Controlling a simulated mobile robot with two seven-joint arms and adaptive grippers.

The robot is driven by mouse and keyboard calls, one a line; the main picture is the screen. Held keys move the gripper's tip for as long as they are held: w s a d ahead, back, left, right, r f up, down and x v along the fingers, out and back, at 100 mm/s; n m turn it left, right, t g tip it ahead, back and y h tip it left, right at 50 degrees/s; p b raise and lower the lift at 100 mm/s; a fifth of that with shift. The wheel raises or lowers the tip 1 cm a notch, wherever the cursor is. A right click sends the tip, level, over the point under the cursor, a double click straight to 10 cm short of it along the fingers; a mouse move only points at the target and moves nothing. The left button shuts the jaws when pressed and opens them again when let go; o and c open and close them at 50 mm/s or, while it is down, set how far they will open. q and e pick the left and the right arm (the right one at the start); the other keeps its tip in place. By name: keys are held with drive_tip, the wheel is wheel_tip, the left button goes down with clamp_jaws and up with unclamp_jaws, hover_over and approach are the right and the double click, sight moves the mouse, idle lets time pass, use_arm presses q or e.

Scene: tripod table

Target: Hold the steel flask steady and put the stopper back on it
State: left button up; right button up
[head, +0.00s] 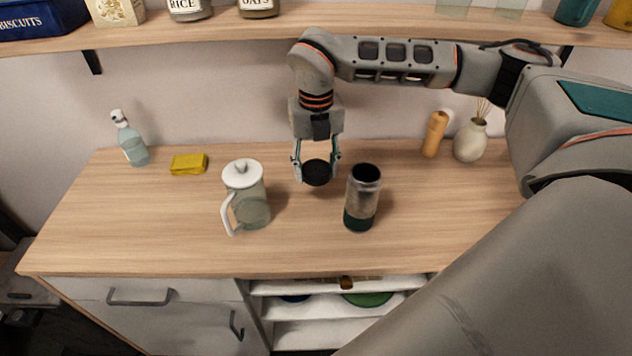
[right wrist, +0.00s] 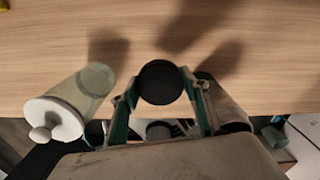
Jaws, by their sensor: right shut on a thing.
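The steel flask (head: 362,197) stands upright and open on the wooden counter, with a brushed steel body and a dark green base. In the right wrist view the flask (right wrist: 232,117) is partly hidden behind a finger. The black round stopper (head: 317,173) is between the fingertips of my right gripper (head: 317,168), which is shut on it. The stopper also shows in the right wrist view (right wrist: 160,82), held above the counter. The gripper points down, to the left of the flask and apart from it. My left gripper is not in view.
A glass jug with a white lid (head: 243,174) stands left of the stopper. An orange pepper mill (head: 434,134) and a vase (head: 470,141) stand at the back right. The counter front is clear.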

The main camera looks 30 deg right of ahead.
sight(308, 176)
drive_tip(key=shift+r, duration=0.5)
drive_tip(key=n, duration=0.3)
drive_tip(key=a+n, duration=0.1)
drive_tip(key=shift+s+n, duration=0.25)
drive_tip(key=shift+n, duration=0.15)
drive_tip(key=n, duration=0.2)
drive_tip(key=a+n, duration=0.1)
drive_tip(key=n, duration=0.1)
drive_tip(key=shift+s+n, duration=0.2)
drive_tip(key=shift+n, duration=0.1)
drive_tip(key=n, duration=0.4)
drive_tip(key=a+n, duration=0.1)
drive_tip(key=n, duration=0.1)
drive_tip(key=shift+s+n, duration=0.3)
drive_tip(key=shift+n, duration=0.1)
drive_tip(key=a+n, duration=0.1)
drive_tip(key=n, duration=0.7)
drive_tip(key=s+a+n, duration=0.1)
drive_tip(key=n, duration=0.7)
drive_tip(key=s+a+n, duration=0.1)
drive_tip(key=a+n, duration=0.1)
drive_tip(key=n, duration=0.6)
drive_tip(key=shift+s, duration=0.25)
